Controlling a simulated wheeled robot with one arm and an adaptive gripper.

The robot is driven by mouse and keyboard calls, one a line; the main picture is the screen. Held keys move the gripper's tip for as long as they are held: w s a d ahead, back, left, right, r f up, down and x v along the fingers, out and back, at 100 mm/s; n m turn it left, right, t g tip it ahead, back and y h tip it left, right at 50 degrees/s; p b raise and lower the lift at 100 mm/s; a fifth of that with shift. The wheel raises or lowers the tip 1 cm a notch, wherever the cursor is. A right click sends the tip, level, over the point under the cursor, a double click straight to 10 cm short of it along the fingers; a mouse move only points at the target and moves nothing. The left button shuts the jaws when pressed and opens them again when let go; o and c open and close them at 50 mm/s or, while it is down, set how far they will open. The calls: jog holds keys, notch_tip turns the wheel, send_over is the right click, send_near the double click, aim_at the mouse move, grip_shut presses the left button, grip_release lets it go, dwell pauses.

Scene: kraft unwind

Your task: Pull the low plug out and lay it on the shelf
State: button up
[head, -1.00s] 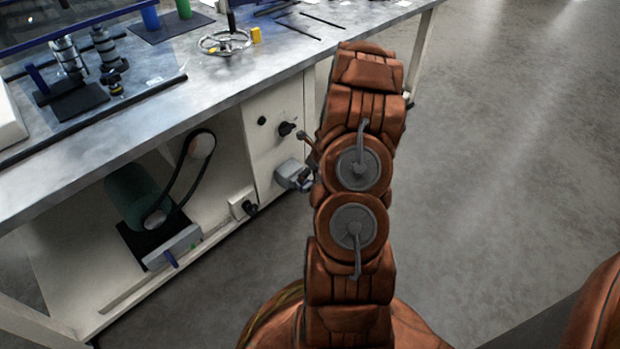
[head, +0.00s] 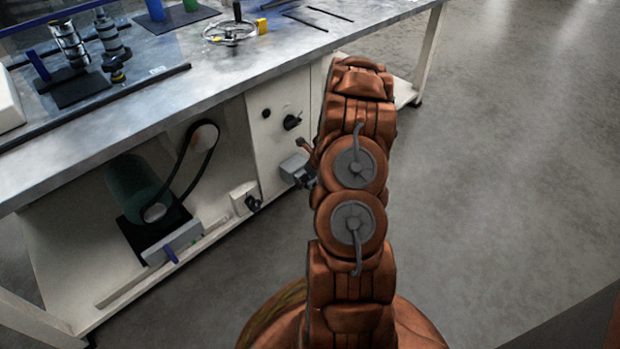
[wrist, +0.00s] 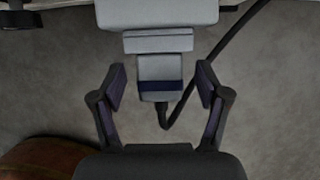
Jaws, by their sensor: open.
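In the wrist view, the plug (wrist: 160,67) is a pale grey block with a dark blue band, and a black cable curves away from its near end. Its far end meets a wider grey housing (wrist: 158,14). My gripper (wrist: 162,80) is open, with one finger on each side of the plug and a gap at both sides. In the head view, a grey housing (head: 294,167) sits low on the cabinet front, and my arm partly hides the gripper and plug there. A pale low shelf (head: 403,93) shows under the right end of the bench.
A white box with a black connector (head: 252,203) sits left of the housing. A black knob (head: 291,122) is above it. A green motor with a belt (head: 135,185) stands in the open bay. The bench top (head: 190,110) overhangs. The floor at right is clear.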

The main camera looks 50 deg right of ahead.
grip_shut()
dwell(0.8)
jog(key=shift+s, duration=0.1)
jog(key=shift+s, duration=2.45)
